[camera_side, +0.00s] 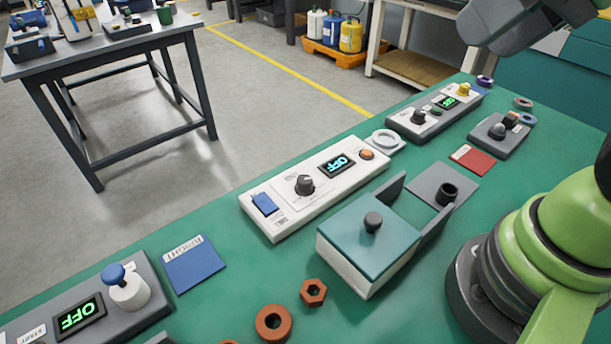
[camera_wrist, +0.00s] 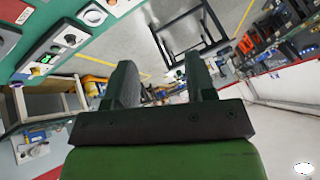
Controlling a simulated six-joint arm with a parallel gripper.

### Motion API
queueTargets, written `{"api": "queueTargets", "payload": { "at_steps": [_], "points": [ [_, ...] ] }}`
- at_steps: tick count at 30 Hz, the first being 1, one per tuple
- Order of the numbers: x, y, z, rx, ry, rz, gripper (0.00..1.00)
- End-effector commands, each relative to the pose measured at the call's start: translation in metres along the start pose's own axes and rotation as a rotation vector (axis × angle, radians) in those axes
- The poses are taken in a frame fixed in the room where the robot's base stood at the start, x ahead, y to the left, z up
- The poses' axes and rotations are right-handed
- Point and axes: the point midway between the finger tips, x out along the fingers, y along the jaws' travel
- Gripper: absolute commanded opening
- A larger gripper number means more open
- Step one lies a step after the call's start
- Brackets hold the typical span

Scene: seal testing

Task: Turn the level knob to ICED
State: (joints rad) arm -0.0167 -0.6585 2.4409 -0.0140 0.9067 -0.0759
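A farther grey panel (camera_side: 401,125) has another dark knob (camera_side: 418,116), a lit green display (camera_side: 446,102) and a yellow knob (camera_side: 463,89). Which one is the level knob I cannot tell; the small labels are unreadable. My gripper (camera_wrist: 160,78) is open and empty in the wrist view, touching nothing. Its fingers are out of the side view. A knob (camera_wrist: 70,39) also shows upper left there.
A teal-lidded box (camera_side: 368,240) with a dark handle stands in front of the white panel. A grey panel (camera_side: 140,318) with a blue-topped knob is near left, beside a blue BRIGHT card (camera_side: 194,265). Orange nuts (camera_side: 273,323) lie in front. Table between is partly clear.

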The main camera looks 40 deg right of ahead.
Motion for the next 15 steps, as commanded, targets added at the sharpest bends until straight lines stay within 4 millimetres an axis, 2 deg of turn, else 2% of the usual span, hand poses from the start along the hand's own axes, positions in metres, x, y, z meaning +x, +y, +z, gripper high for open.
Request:
{"api": "queueTargets", "payload": {
  "at_steps": [5, 8, 11, 15],
  "points": [
    [0.030, -0.014, -0.035, -0.279, -0.140, 0.026, 0.56],
    [0.057, -0.023, -0.052, -0.465, -0.223, 0.027, 0.56],
    [0.089, -0.031, -0.065, -0.651, -0.310, 0.017, 0.56],
    [0.142, -0.040, -0.072, -0.911, -0.433, -0.016, 0.56]
  ]
}}
